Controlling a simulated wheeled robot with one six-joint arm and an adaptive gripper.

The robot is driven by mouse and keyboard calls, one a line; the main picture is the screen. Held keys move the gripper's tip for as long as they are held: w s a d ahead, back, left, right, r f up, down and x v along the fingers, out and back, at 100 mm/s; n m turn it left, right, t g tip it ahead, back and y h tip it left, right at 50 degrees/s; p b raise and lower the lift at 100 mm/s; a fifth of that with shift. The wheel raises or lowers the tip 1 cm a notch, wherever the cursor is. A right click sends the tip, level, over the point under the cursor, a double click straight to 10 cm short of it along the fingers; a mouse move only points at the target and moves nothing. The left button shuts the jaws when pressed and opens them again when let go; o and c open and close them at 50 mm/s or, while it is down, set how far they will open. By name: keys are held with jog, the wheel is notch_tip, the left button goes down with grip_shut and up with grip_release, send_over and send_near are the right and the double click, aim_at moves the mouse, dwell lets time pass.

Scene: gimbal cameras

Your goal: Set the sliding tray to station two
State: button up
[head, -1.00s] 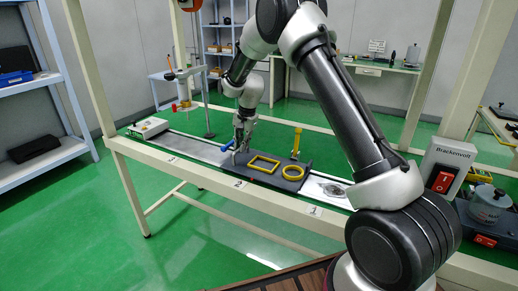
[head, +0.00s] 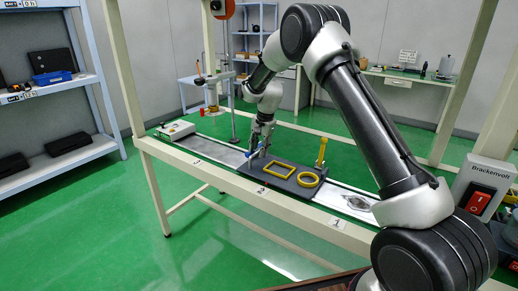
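The sliding tray (head: 249,169) is a dark grey plate on a long rail. It carries a yellow rectangular frame, a yellow ring and an upright yellow post. A small red mark on its front edge lies almost in line with the label 2 (head: 262,191), slightly to its right. My gripper (head: 257,151) is at the tray's left end, pointing down beside a blue and white part there. The fingers are small and dark, and I cannot tell whether they are closed on anything.
Label 3 (head: 196,162) and label 1 (head: 337,223) mark the beige front beam. A Brackenvolt switch box (head: 482,190) stands at right.

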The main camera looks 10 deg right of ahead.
jog(key=shift+r, duration=0.1)
notch_tip(320, 180, up, 12)
jog(key=s+d, duration=0.1)
jog(key=shift+s+d+f, duration=0.2)
jog(key=shift+s+d, duration=0.15)
jog(key=s+d+f+n+g, duration=0.2)
jog(key=s+f+n, duration=0.1)
jog(key=s+n, duration=0.25)
jog(key=s+d+r+n+t, duration=0.1)
jog(key=s+d+r, duration=0.4)
jog(key=s, duration=0.8)
jog(key=s+d+r+n+t+h, duration=0.1)
jog(key=s+d+r, duration=0.4)
jog(key=s, duration=0.9)
jog(key=s+d+r+n+t, duration=0.1)
jog(key=s+d+r, duration=0.4)
jog(key=s, duration=0.8)
jog(key=shift+s+d+r+t+h, duration=0.2)
jog(key=shift+d+r+t+h, duration=0.15)
jog(key=shift+t, duration=0.55)
